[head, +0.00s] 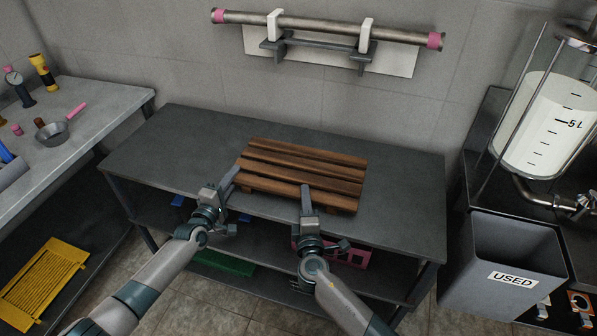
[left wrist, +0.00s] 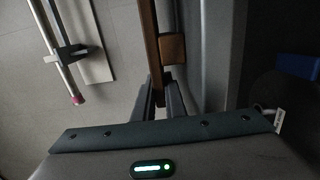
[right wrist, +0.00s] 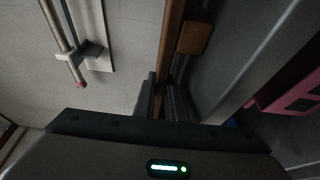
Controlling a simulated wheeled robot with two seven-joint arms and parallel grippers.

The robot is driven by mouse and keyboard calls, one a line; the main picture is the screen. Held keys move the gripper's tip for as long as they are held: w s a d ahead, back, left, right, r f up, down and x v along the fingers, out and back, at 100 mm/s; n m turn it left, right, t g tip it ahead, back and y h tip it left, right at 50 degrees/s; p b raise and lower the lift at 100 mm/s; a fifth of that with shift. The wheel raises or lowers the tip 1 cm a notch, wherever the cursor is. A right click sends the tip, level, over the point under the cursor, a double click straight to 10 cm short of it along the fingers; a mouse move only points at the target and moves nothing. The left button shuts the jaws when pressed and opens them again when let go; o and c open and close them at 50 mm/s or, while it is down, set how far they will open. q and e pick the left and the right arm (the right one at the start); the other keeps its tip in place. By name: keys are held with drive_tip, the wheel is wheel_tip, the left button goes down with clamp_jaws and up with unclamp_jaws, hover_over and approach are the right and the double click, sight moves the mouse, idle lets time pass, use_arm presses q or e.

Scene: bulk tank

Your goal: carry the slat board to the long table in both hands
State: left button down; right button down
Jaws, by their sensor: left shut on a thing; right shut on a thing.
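The slat board (head: 304,170) is a brown wooden board with several slats. It lies on or just above the dark grey top of a shelved table (head: 150,158) in the head view; I cannot tell whether it touches. My left gripper (head: 229,182) is shut on its front edge near the left end. My right gripper (head: 306,192) is shut on the same front edge, right of the middle. The board edge shows between the fingers in the left wrist view (left wrist: 152,45) and the right wrist view (right wrist: 172,45).
A grey side table (head: 95,95) with a pan (head: 52,131) stands at the left. A grey bin marked USED (head: 500,262) and a clear tank (head: 550,120) stand at the right. A pipe on wall brackets (head: 325,27) hangs above. The tabletop is clear around the board.

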use_arm(q)
drive_tip(key=shift+r, duration=0.1)
idle(0.3)
